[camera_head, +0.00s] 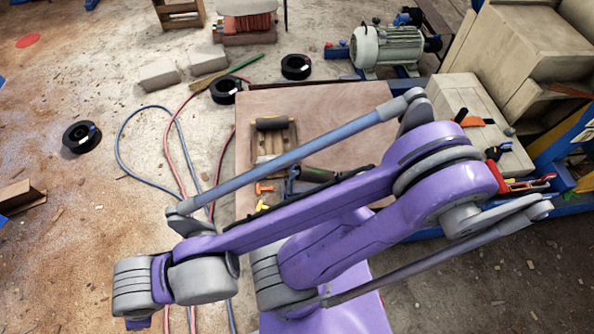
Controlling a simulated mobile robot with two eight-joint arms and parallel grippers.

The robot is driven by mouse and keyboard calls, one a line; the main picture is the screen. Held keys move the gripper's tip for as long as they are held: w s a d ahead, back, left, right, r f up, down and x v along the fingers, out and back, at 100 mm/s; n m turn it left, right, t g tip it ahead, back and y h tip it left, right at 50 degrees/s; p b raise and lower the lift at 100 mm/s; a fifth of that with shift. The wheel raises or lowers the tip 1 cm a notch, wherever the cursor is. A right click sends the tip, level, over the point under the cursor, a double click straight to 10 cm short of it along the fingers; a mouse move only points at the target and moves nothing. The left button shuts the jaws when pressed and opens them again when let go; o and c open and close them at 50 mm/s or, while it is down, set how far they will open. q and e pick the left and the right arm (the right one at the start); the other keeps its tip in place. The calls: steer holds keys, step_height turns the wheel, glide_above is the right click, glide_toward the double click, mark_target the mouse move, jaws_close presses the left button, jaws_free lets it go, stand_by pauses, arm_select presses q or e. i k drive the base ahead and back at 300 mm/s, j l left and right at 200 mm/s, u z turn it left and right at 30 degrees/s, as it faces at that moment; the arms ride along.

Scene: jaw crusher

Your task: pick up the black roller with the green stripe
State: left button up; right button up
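A dark roller (272,123) with olive-toned ends lies across the far end of a small wooden rack (284,142) on the brown board-topped table. I cannot make out a green stripe on it at this size. Another dark, long object (318,174) lies nearer on the same table, partly hidden behind my purple arm linkage, so I cannot tell whether it is a roller.
The brown table (340,105) has bare board right of the rack. Orange-handled tools (264,188) lie at its near left. A motor (386,46) stands behind, wooden boxes (525,50) at right. Hoses (125,135) and black spools (82,137) lie on the floor at left.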

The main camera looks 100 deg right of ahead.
mark_target(310, 174)
steer(key=k+l+u, duration=0.1)
steer(key=u, duration=0.4)
steer(key=k+u, duration=0.3)
steer(key=u, duration=0.15)
steer(key=k+u, duration=0.2)
steer(key=u, duration=0.3)
steer(key=k+z, duration=0.1)
steer(key=z, duration=0.4)
steer(key=k+z, duration=0.1)
steer(key=z, duration=3.05)
